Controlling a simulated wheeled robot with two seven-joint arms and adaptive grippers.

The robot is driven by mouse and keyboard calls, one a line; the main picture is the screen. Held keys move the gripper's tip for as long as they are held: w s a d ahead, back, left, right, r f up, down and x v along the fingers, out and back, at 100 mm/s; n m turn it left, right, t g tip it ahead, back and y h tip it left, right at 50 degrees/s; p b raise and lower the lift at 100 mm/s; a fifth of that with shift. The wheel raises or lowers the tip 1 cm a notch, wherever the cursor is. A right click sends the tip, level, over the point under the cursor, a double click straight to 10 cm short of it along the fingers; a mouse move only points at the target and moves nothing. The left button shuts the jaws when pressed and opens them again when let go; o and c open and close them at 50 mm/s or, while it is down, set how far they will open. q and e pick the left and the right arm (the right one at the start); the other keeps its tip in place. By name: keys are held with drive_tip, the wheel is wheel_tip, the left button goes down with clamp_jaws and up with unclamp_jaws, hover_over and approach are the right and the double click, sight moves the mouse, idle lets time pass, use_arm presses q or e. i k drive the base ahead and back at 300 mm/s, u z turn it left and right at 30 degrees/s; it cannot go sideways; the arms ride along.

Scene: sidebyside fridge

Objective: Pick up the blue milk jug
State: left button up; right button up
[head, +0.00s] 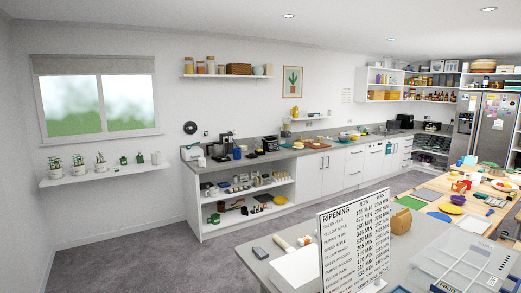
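A small blue item (237,153) stands on the left end of the back counter, beside a dark coffee machine (222,147). It is too small to tell for sure whether it is the blue milk jug. Neither of my grippers shows in the head view, so I cannot see what they hold.
The back counter (270,155) has open shelves full of small items below its left end. A grey table with a ripening sign (355,240) and a clear lidded box (465,265) is close in front. A steel fridge (492,125) stands far right. Grey floor (215,262) is clear at left.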

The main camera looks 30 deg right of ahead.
sight(237, 151)
drive_tip(key=z, duration=0.15)
drive_tip(key=i, duration=2.95)
drive_tip(key=z, duration=0.45)
drive_tip(key=i, duration=2)
drive_tip(key=z, duration=0.25)
drive_tip(key=i, duration=2.1)
drive_tip(key=z, duration=0.1)
